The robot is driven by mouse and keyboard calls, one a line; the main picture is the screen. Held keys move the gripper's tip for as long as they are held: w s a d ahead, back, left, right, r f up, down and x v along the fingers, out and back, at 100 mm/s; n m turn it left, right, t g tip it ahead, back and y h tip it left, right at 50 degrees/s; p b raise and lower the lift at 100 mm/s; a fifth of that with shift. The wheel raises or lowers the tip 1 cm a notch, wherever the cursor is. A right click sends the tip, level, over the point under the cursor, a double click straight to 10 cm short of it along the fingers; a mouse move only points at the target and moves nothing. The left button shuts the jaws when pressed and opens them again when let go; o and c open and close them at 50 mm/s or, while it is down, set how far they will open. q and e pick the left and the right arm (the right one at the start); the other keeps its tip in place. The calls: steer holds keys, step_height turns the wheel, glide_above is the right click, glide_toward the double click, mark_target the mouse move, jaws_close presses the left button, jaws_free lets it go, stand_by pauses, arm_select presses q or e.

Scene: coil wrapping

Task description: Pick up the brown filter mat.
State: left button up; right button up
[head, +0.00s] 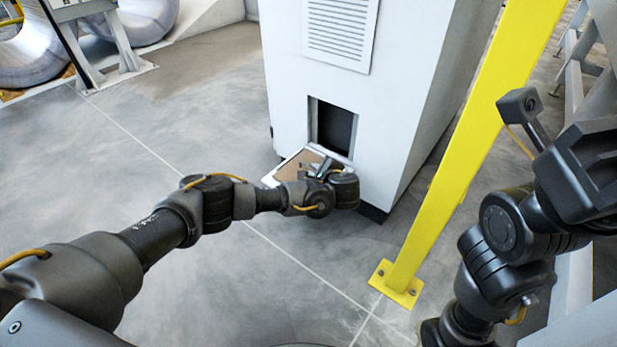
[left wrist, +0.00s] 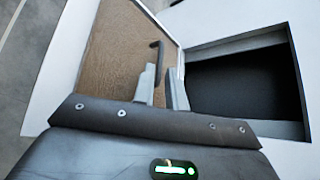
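The brown filter mat (head: 296,164) lies in a white-rimmed flap or frame (head: 272,178) at the foot of the white cabinet, just below its dark opening. In the left wrist view the mat (left wrist: 120,50) is a flat, textured brown sheet. My left gripper (head: 322,168) is over the flap and hides part of it. Its two fingers (left wrist: 166,75) stand apart with a narrow gap, one in front of the mat and one near the rim. Contact with the mat is unclear. My right gripper (head: 575,165) is raised at the right, its fingertips not clearly visible.
The white cabinet (head: 425,95) has a dark square opening (head: 334,128). A yellow post (head: 470,140) is bolted to the floor between the cabinet and my right arm. Large metal coils (head: 30,50) stand at the far left. The grey floor at left is clear.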

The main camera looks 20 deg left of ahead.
mark_target(309, 166)
arm_select(q)
steer(key=b+x, duration=0.2)
steer(key=x, duration=0.1)
steer(key=shift+f, duration=0.2)
steer(key=shift+w+r, duration=0.1)
steer(key=shift+w, duration=0.05)
jaws_close()
steer(key=shift+r, duration=0.1)
